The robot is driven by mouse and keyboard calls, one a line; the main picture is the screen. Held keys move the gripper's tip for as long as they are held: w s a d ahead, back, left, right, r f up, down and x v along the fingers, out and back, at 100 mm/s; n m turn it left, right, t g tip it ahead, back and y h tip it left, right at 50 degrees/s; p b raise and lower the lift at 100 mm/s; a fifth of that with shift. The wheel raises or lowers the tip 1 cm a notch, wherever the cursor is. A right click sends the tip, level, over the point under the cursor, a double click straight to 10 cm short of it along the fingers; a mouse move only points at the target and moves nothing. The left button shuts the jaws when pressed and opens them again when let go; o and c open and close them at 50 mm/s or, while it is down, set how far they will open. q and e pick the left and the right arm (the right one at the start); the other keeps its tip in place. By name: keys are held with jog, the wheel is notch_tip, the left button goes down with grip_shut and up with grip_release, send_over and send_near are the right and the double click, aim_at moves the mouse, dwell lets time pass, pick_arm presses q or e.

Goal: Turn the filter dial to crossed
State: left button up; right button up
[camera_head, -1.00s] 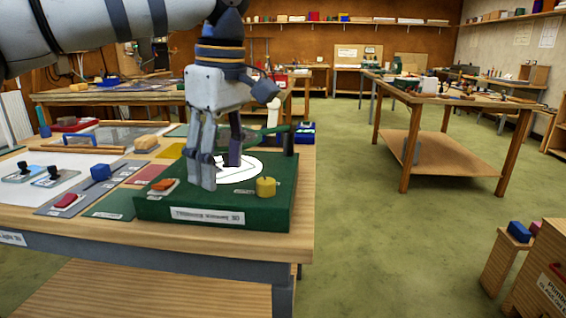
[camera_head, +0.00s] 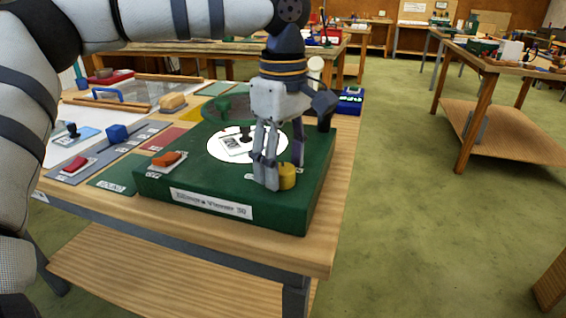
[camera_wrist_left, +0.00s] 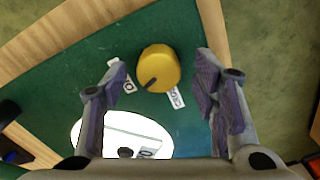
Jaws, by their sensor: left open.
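The filter dial is a yellow knob (camera_head: 288,176) on the front right of the green viewer box (camera_head: 220,193). In the left wrist view the knob (camera_wrist_left: 158,68) has a dark pointer mark at its lower left, between two small white labels whose words I cannot read fully. My left gripper (camera_head: 276,184) points down at the box, open. In the left wrist view the left gripper (camera_wrist_left: 163,92) has its fingers on either side of the knob's line, apart from it. A white round window (camera_head: 222,146) with a small card lies behind the gripper. My right gripper is not in view.
An orange-red rocker (camera_head: 167,159) sits on the box's left. A blue device (camera_head: 350,101) is behind.

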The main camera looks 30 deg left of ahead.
pick_arm(q)
jog(key=shift+f, duration=0.3)
jog(key=shift+c, duration=0.3)
jog(key=c, duration=1.1)
jog(key=shift+n, duration=0.3)
jog(key=n, duration=1.2)
jog(key=shift+n, duration=0.3)
